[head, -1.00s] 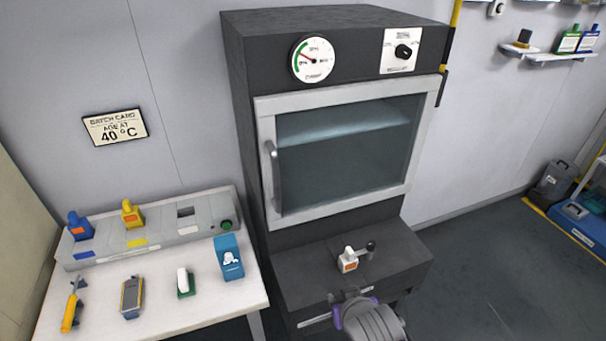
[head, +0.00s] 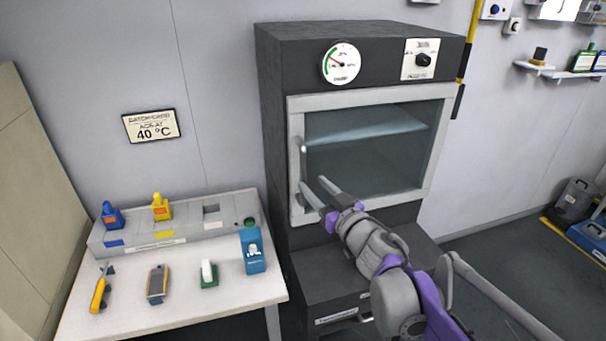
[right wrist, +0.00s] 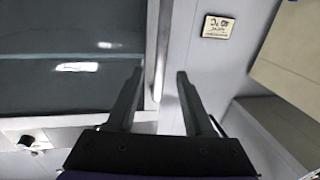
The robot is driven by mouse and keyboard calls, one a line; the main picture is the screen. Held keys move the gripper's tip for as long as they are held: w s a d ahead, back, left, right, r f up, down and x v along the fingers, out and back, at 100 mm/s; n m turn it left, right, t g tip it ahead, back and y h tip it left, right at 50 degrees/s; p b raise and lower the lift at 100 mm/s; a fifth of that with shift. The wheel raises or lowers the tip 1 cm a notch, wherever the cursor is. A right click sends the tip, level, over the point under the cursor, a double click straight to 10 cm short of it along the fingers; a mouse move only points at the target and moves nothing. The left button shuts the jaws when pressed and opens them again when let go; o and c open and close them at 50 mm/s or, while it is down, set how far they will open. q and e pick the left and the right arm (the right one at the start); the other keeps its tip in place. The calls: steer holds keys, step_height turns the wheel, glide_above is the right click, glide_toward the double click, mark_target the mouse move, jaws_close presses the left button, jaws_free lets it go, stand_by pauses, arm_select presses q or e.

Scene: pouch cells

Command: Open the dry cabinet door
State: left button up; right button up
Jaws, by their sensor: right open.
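The dry cabinet (head: 275,130) is a dark upright box, and its glass door (head: 440,150) with a pale frame is shut. A vertical grey bar handle (head: 303,158) is on the door's left side. My right gripper (head: 313,183) is open and empty at the handle's lower part. In the right wrist view, the handle (right wrist: 162,60) shows between the two spread fingers of the gripper (right wrist: 160,73). I cannot tell whether a finger touches it. My left gripper is out of view.
A dial (head: 342,63) and a knob (head: 423,60) are above the door. Open floor (head: 480,265) lies to the right.

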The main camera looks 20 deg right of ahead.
mark_target(305, 176)
steer(key=x, duration=0.6)
steer(key=shift+w+a+p, duration=0.1)
steer(key=shift+w+p, duration=0.1)
steer(key=shift+p, duration=0.1)
jaws_close()
stand_by(1.1)
